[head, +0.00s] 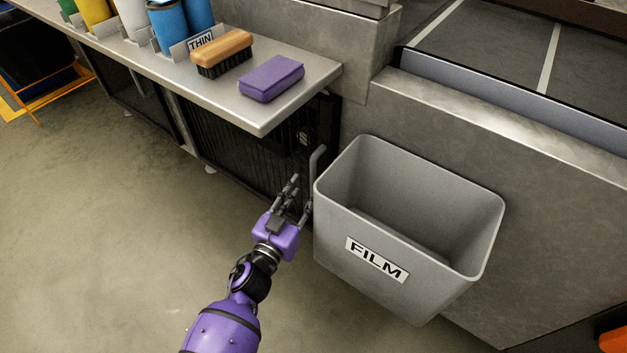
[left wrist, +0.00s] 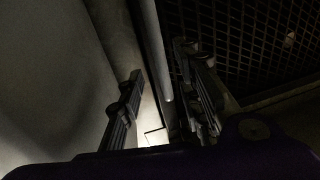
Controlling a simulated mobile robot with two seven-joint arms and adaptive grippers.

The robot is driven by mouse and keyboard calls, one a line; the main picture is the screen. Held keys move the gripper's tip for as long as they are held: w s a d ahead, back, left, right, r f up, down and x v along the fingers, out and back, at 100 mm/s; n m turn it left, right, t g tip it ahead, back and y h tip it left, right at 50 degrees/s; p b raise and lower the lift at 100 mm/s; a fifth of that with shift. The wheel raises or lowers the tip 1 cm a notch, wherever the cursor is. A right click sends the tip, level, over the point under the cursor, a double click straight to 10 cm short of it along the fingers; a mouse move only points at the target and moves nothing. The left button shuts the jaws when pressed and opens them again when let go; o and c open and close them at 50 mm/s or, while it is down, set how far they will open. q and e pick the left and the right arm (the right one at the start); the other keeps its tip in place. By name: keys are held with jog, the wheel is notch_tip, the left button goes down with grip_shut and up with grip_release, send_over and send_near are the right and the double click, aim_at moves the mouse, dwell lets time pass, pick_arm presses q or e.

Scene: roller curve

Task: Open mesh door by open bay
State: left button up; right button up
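The dark mesh door (head: 235,140) is below the bench and looks shut. A grey bar handle (head: 317,160) stands at its right end, close beside the FILM bin. My left gripper (head: 292,190) is low in front of the door's right part, just left of the bin. In the left wrist view the mesh (left wrist: 265,40) fills the upper right. An upright grey bar (left wrist: 157,60) shows between the parted fingers of my left gripper (left wrist: 160,85), nearer the right-hand fingers. Contact with it is not clear. My right gripper is out of view.
The grey FILM bin (head: 400,250) stands close on the right of my left gripper. The bench top (head: 255,115) overhangs the door and holds a brush (head: 222,52) and a purple block (head: 272,78). The floor (head: 130,220) on the left is clear.

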aim_at(312, 179)
pick_arm(q)
jog(key=b+x, duration=0.1)
jog(key=x, duration=0.5)
jog(key=shift+w+d, duration=0.1)
jog(key=shift+w, duration=0.25)
grip_shut()
